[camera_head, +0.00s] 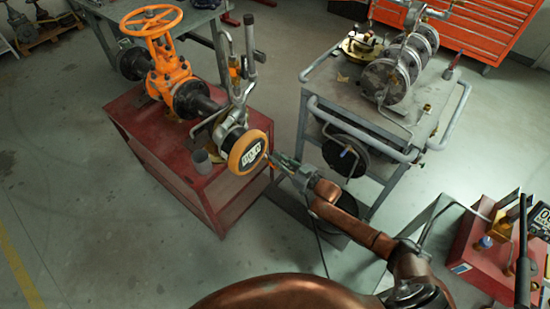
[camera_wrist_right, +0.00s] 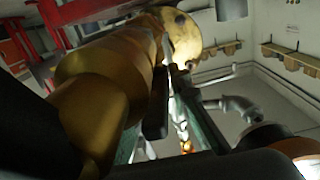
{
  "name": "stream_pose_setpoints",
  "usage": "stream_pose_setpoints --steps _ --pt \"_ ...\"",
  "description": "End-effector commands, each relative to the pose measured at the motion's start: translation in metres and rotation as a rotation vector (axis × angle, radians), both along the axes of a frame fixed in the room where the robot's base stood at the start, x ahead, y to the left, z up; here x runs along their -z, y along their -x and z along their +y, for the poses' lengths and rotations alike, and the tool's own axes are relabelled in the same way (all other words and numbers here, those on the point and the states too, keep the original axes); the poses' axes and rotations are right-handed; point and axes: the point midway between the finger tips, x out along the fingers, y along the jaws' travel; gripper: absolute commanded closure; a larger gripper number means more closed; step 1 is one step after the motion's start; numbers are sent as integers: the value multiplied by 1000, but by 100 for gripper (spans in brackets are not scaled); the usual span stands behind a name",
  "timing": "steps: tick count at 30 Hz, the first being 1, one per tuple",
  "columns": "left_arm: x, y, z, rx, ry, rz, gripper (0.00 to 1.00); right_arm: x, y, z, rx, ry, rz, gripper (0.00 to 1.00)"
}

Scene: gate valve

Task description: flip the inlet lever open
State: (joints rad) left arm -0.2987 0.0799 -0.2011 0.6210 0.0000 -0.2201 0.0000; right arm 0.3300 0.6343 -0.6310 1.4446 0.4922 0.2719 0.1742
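The orange gate valve (camera_head: 172,72) with its handwheel (camera_head: 150,20) stands on a red bench. A round gauge with an orange rim (camera_head: 248,153) faces forward at the bench's front right corner. I cannot pick out the inlet lever with certainty. My right gripper (camera_head: 277,161) is just right of the gauge, pointing left; I cannot tell whether it touches anything. In the right wrist view, a brass fitting (camera_wrist_right: 105,80) fills the left side, close to the fingers (camera_wrist_right: 168,95). The fingers look close together, and what lies between their tips is unclear. My left gripper is not in view.
The red bench (camera_head: 180,168) has pipes and a small grey cup (camera_head: 201,161) near the gauge. A grey cart (camera_head: 345,95) with round flanged parts stands right of it. A red box (camera_head: 476,253) is at lower right. Floor at left is clear.

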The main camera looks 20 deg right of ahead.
Motion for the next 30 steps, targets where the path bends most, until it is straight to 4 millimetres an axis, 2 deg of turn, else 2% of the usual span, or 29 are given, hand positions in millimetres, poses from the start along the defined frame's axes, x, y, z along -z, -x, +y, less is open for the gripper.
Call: stream_pose_setpoints --steps 5,15,17,24,30 --pt "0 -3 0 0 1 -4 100 0 0 0 -1 1 1 70" --pt "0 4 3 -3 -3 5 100 -5 -1 1 -1 1 1 70" --pt "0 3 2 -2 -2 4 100 -12 -1 1 -2 0 0 70" --pt "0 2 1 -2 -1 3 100 -56 0 1 -2 0 -1 70" --pt "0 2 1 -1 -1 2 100 -87 0 0 -1 1 0 70"
